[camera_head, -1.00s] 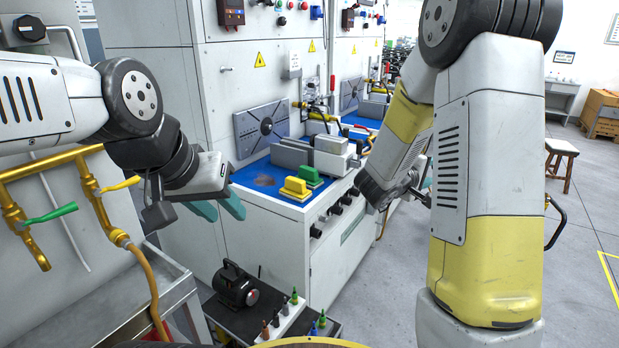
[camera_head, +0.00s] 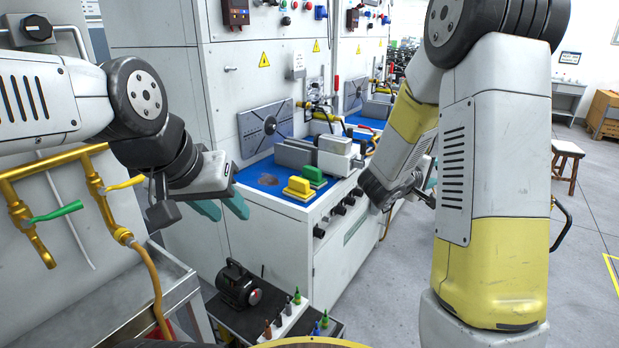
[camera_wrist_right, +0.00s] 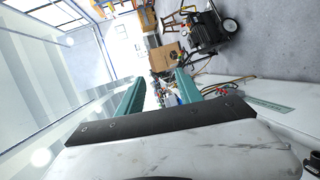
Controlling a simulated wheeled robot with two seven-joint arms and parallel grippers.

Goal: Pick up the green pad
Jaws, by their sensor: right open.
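The green pad (camera_head: 313,174) sits on the blue top of the bench, just behind the yellow pad (camera_head: 298,186). My left gripper (camera_head: 222,209) is left of the bench top, apart from the pads, with its two teal fingers spread and nothing between them. My right gripper (camera_head: 425,190) is to the right of the bench, partly hidden by its own arm in the head view. In the right wrist view its teal fingers (camera_wrist_right: 158,92) are apart and empty. The green pad does not show in the right wrist view.
Grey blocks (camera_head: 294,154) and a pale box (camera_head: 335,145) stand behind the pads. A slotted grey plate (camera_head: 265,127) leans against the cabinet. Below is a low black table with a dark machine (camera_head: 238,287) and several small bottles. Brass pipes (camera_head: 97,187) are at the left.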

